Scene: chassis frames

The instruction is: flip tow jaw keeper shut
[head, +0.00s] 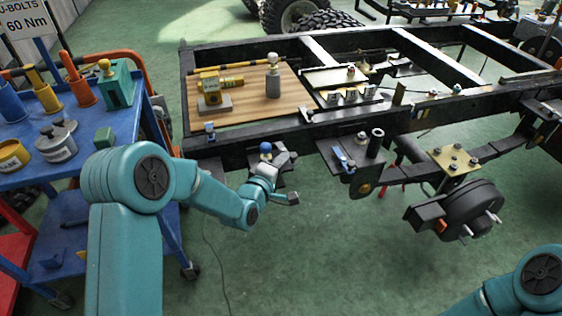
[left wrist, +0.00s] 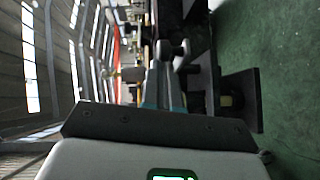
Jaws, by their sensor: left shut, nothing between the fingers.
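A dark bracket (head: 258,162) with a blue ball-topped pin (head: 266,147) sits at the near left corner of the chassis frame, partly behind my left gripper. It may be the tow jaw; I cannot make out its keeper or how the keeper stands. My left gripper (head: 290,180) is right in front of this bracket and empty; whether it touches is unclear. In the left wrist view its slim grey fingers (left wrist: 172,50) point up the picture, with a black plate (left wrist: 242,98) to their right. My right gripper is out of view; only part of my right arm shows.
The black chassis frame (head: 250,158) carries a wooden board (head: 248,98) with small parts. A blue cart (head: 120,130) stands left. The green floor below is mostly clear.

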